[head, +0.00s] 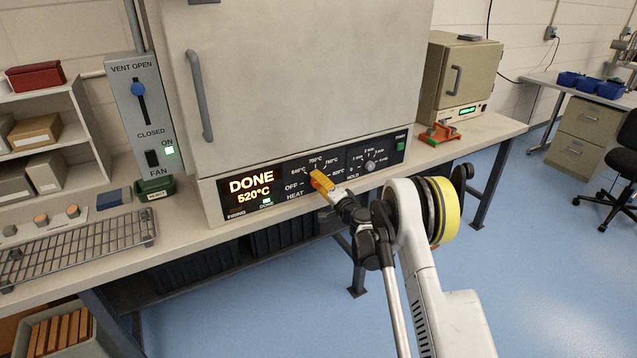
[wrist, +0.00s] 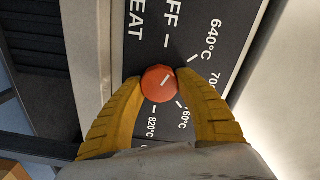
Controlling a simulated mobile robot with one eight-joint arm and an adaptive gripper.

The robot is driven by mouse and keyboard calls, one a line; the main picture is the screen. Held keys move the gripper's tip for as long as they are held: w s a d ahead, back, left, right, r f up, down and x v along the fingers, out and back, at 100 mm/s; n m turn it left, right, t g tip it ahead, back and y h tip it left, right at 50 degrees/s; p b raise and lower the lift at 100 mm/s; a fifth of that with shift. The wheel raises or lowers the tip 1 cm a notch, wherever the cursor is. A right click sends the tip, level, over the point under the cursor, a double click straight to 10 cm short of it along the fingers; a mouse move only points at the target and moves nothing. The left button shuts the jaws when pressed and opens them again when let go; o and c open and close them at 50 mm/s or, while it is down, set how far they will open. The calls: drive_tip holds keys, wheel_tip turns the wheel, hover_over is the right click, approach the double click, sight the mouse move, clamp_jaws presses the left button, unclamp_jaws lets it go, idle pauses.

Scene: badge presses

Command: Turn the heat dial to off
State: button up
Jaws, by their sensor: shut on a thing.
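The heat dial (wrist: 158,84) is a round orange-red knob with a white pointer line. In the wrist view the line slants toward the upper right, roughly at the 640°C mark, away from the OFF mark at the top. My gripper (wrist: 158,82) has its two yellow fingers on opposite sides of the knob and is shut on it. In the head view my gripper (head: 318,184) reaches the furnace's front panel and mostly hides the dial. The OFF label shows just left of the fingers.
The black panel's display (head: 252,187) reads DONE, 520°C. A hold dial (head: 370,166) and a green switch (head: 401,146) sit to the right. The large furnace door (head: 300,75) is above. A wire rack (head: 75,245) lies on the bench at left.

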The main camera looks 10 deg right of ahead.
drive_tip(key=n, duration=0.4)
drive_tip(key=shift+r+n, duration=0.1)
drive_tip(key=shift+n, duration=0.3)
idle(0.4)
drive_tip(key=o, duration=1.2)
drive_tip(key=v, duration=1.2)
drive_tip(key=shift+r, duration=0.1)
